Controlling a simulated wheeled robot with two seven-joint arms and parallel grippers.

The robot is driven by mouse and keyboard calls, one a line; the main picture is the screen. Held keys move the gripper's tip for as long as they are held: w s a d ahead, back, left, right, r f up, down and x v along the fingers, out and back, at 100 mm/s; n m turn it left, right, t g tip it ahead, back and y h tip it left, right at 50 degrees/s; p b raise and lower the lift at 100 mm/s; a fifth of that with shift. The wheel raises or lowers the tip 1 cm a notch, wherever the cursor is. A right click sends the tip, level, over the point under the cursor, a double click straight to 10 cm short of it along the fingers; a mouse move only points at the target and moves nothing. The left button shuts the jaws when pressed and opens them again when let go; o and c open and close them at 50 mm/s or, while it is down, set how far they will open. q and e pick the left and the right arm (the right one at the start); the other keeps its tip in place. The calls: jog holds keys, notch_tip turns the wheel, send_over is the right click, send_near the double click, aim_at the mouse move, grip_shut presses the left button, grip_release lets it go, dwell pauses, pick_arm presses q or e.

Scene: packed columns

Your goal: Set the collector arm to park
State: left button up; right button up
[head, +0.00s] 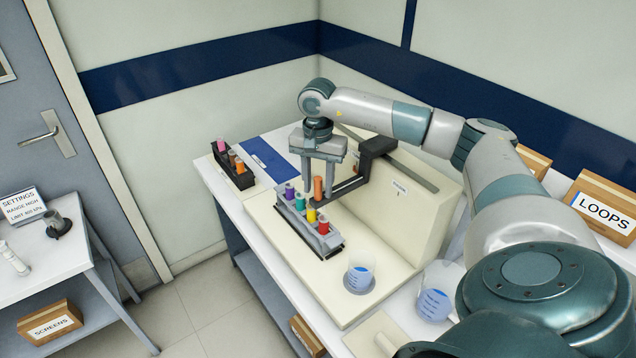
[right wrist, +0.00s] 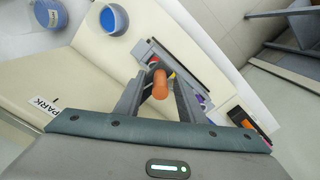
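The collector arm (head: 374,148) is a black bracket on the cream machine, reaching left over the rack. An orange upright cylinder (head: 318,188) stands at its end; whether it is fixed to the arm I cannot tell. My right gripper (head: 319,187) points down with its fingers apart on either side of this cylinder. In the right wrist view the orange cylinder (right wrist: 160,84) shows between the fingers, with gaps visible. A label reading PARK (right wrist: 43,107) is on the machine's face; it shows small in the head view (head: 400,187). My left gripper is out of view.
A rack (head: 330,243) of coloured columns stands under the gripper. A dark rack (head: 241,178) with more columns is at the bench's far left. Blue-liquid beakers (head: 359,278) (head: 435,304) stand at the front.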

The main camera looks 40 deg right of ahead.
grip_shut()
jog(key=shift+s+f+b, duration=0.1)
jog(key=shift+s+b, duration=0.25)
jog(key=shift+s, duration=0.15)
jog(key=s+a+b, duration=0.2)
jog(key=s+b, duration=0.6)
jog(key=s, duration=0.7)
jog(key=shift+s, duration=0.35)
